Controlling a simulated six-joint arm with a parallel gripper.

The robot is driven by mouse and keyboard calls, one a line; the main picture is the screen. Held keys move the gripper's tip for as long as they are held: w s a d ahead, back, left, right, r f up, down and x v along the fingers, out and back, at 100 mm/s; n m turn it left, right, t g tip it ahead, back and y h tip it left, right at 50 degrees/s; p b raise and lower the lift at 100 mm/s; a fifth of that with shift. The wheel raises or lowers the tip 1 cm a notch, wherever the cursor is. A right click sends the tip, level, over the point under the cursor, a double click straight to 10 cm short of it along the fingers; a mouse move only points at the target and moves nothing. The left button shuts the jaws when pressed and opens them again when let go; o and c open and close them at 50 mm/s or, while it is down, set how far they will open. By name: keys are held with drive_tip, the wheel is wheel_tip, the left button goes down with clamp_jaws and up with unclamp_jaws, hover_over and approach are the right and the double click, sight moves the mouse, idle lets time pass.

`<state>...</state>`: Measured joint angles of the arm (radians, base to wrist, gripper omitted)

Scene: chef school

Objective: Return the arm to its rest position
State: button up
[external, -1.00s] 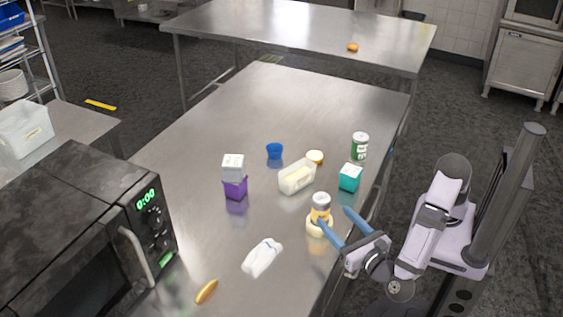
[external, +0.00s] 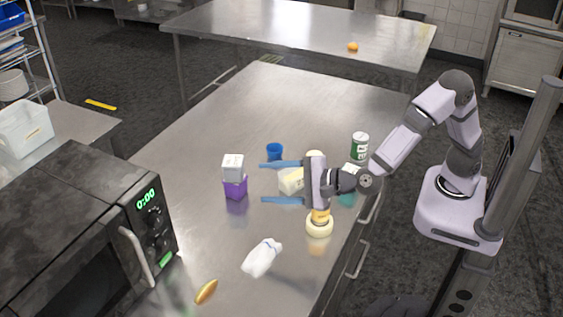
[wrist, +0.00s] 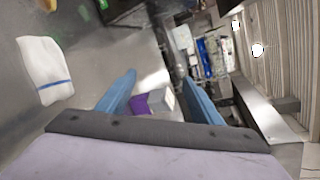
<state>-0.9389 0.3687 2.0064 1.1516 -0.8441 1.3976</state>
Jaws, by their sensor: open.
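My gripper (external: 264,183) is open, with its two blue fingers spread wide and pointing left above the steel table (external: 205,135). Nothing is held between the fingers. My arm reaches over the table from its base at the right. In the wrist view, my gripper's fingers (wrist: 155,92) stand apart, with the purple box (wrist: 140,104) showing beyond and between them.
A jar stands in a pale ring (external: 319,229). A microwave (external: 90,235) is at left.

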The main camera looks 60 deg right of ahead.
drive_tip(key=s+d+r+n+g+y+p, duration=0.1)
drive_tip(key=s+d+n+g+p, duration=0.1)
drive_tip(key=d+n+g+p, duration=0.4)
drive_tip(key=s+d+r+n+g+p, duration=0.15)
drive_tip(key=d+n+p, duration=0.25)
drive_tip(key=d+n, duration=0.5)
drive_tip(key=s+d+n+g+h+p, duration=0.3)
drive_tip(key=s+d+n+g+p, duration=0.3)
drive_tip(key=s+d, duration=1.3)
drive_tip(key=shift+s+f+n+g, duration=0.35)
drive_tip(key=shift+s+n+g, duration=0.2)
drive_tip(key=shift+s+n, duration=0.3)
